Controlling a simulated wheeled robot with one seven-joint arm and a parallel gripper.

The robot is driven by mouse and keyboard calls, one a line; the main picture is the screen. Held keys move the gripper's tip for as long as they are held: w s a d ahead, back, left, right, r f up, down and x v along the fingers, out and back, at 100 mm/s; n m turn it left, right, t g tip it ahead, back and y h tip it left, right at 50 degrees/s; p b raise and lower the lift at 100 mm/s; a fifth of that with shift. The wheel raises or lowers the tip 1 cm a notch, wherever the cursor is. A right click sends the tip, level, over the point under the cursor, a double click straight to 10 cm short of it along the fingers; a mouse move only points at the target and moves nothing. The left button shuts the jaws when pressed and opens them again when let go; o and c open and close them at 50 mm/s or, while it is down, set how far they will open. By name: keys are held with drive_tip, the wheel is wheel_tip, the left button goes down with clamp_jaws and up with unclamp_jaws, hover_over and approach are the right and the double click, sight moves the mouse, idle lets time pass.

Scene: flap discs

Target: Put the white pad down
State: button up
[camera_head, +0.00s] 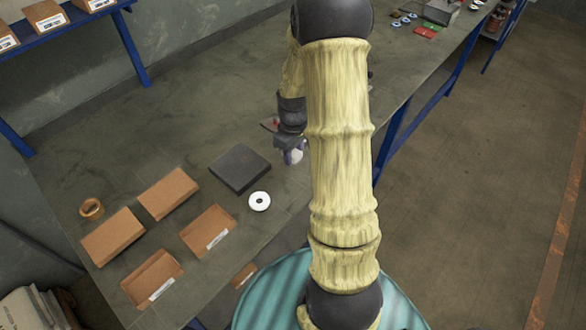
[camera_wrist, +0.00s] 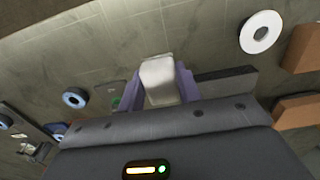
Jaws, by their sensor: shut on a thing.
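My gripper (camera_wrist: 161,88) has purple fingers and is shut on the white pad (camera_wrist: 160,79), a pale block with rounded edges. In the head view my gripper (camera_head: 293,156) hangs over the grey workbench (camera_head: 200,125), just right of a dark flat slab (camera_head: 240,167), with my arm covering part of the view. The pad seems to be above the bench top; the gap under it cannot be judged.
A white disc (camera_head: 259,201) lies in front of the slab. Several brown cardboard boxes and trays (camera_head: 208,231) and a tape roll (camera_head: 91,208) are at the left front. The wrist view also shows a blue disc (camera_wrist: 74,98). Bare bench lies behind the slab.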

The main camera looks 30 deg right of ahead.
sight(293, 174)
drive_tip(key=shift+f, duration=1.5)
drive_tip(key=shift+f+p, duration=0.4)
drive_tip(key=shift+f, duration=1.7)
drive_tip(key=shift+f, duration=0.2)
drive_tip(key=o, duration=1)
drive_tip(key=shift+o, duration=0.2)
drive_tip(key=shift+r, duration=0.1)
wheel_tip(293, 174, up, 12)
drive_tip(key=shift+r+b, duration=0.15)
drive_tip(key=shift+b, duration=0.7)
